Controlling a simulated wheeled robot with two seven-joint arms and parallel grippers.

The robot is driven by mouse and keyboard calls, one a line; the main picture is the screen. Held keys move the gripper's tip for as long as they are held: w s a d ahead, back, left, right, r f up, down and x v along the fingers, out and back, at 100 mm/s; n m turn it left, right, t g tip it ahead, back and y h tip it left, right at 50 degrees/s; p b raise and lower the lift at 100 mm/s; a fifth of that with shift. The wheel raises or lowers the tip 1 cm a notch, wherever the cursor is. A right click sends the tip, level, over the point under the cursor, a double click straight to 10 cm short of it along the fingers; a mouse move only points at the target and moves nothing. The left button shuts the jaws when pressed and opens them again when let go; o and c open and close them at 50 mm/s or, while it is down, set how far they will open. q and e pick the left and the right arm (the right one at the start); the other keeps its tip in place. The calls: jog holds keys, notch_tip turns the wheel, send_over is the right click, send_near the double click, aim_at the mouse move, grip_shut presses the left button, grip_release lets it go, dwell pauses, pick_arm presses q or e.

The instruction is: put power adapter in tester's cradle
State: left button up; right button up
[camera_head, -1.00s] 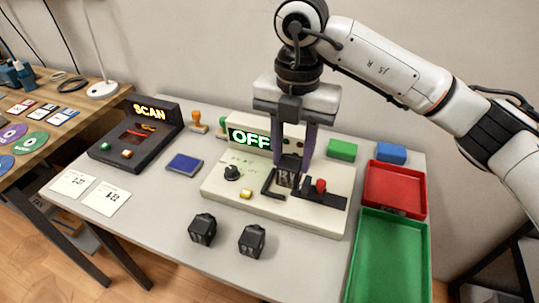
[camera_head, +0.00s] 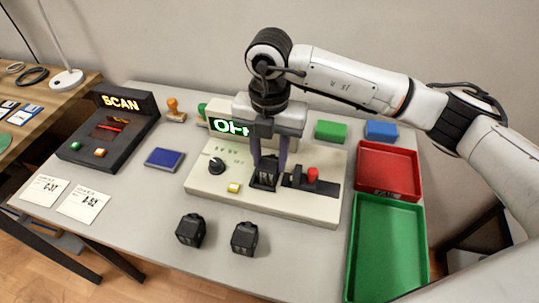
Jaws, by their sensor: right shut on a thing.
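My right gripper (camera_head: 269,157) points down over the beige tester (camera_head: 212,187) and is shut on a black power adapter (camera_head: 264,177). The adapter is at the tester's black cradle, mostly hiding it; I cannot tell whether it is fully seated. The red-knobbed lever (camera_head: 312,174) on its dark track is just right of the adapter. The tester's sign (camera_head: 229,127) is lit green and partly covered by the gripper. Two more black adapters, one on the left (camera_head: 190,231) and one on the right (camera_head: 244,239), stand on the table in front of the tester. My left gripper is out of view.
A red tray (camera_head: 390,146) and a green tray (camera_head: 387,245) lie on the right. A green block (camera_head: 331,130) and a blue block (camera_head: 381,130) sit behind. The scanner (camera_head: 111,133), blue pad (camera_head: 165,158) and stamp (camera_head: 174,109) are left.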

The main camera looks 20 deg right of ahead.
aim_at(269, 161)
jog(key=shift+f, duration=0.2)
jog(key=o, duration=1.3)
jog(key=shift+c, duration=0.2)
notch_tip(269, 161, up, 12)
jog(key=shift+r, duration=0.2)
